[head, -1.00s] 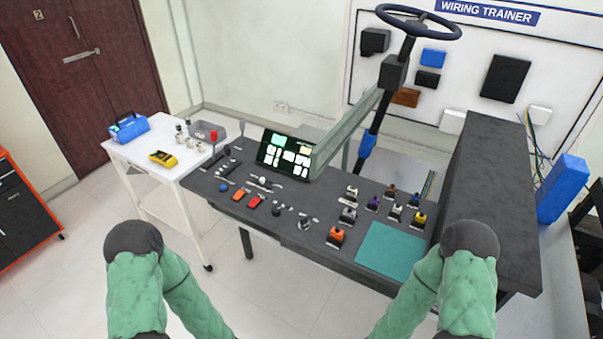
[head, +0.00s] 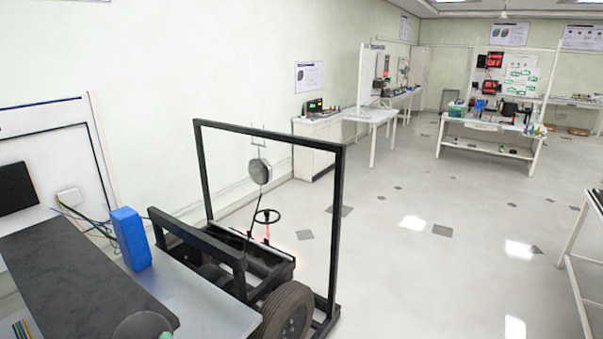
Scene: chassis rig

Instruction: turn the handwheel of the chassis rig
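The chassis rig (head: 343,215) stands left of centre in the head view, with a tall black frame and a tyre (head: 287,312) at its near side. Neither gripper is in view.
A dark slab (head: 85,275) and a blue box (head: 131,238) lie at the left, between me and the rig. White benches (head: 490,135) with equipment stand far back. A white rack (head: 570,270) is at the right edge. The middle floor is clear.

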